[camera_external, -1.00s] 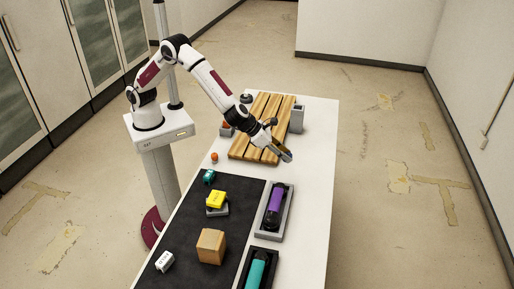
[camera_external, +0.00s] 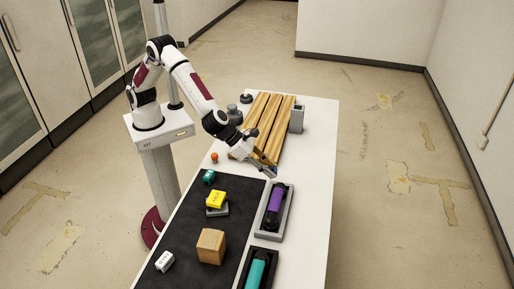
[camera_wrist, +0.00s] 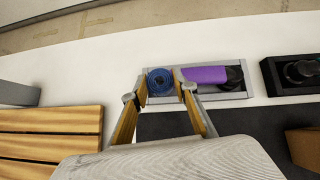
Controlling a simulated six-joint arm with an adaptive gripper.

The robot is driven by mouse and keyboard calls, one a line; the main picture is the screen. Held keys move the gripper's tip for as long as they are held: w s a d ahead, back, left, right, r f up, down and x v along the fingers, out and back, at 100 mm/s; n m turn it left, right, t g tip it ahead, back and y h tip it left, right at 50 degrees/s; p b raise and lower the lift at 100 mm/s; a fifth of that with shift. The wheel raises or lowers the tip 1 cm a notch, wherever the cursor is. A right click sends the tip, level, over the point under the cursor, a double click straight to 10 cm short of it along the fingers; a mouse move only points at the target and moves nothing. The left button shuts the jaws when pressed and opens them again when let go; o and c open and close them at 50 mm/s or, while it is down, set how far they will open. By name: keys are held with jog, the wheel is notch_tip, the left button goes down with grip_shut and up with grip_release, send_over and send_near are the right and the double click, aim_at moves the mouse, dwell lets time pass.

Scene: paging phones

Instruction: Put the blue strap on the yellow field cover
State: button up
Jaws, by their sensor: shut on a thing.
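The blue strap (camera_wrist: 160,80) is a rolled coil held between the two fingertips of my gripper (camera_wrist: 159,92), seen in the wrist view. In the external view my gripper (camera_external: 268,171) is above the table just past the near end of the wooden slats. The strap is too small there to make out clearly. The yellow field cover (camera_external: 216,198) sits on a grey block on the dark mat, to the left of and nearer the camera than my gripper.
A purple cylinder (camera_external: 275,203) lies in a grey tray just below my gripper in the picture. A teal cylinder (camera_external: 258,268) lies in a black tray. A wooden cube (camera_external: 211,246), a white box (camera_external: 164,261) and a teal item (camera_external: 209,176) are on the mat. Wooden slats (camera_external: 265,125) lie behind.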

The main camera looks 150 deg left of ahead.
jog(key=w+d+r, duration=0.2)
jog(key=d, duration=0.9)
notch_tip(320, 180, up, 3)
jog(key=n+g, duration=0.1)
jog(key=n, duration=0.1)
send_over(222, 197)
jog(key=s+d, duration=0.2)
jog(key=d, duration=0.1)
jog(key=shift+w+a+f+y, duration=0.1)
jog(key=shift+f+y, duration=0.05)
jog(key=shift+y, duration=0.25)
jog(key=shift+f, duration=3.15)
jog(key=shift+f, duration=1.9)
jog(key=shift+f, duration=0.15)
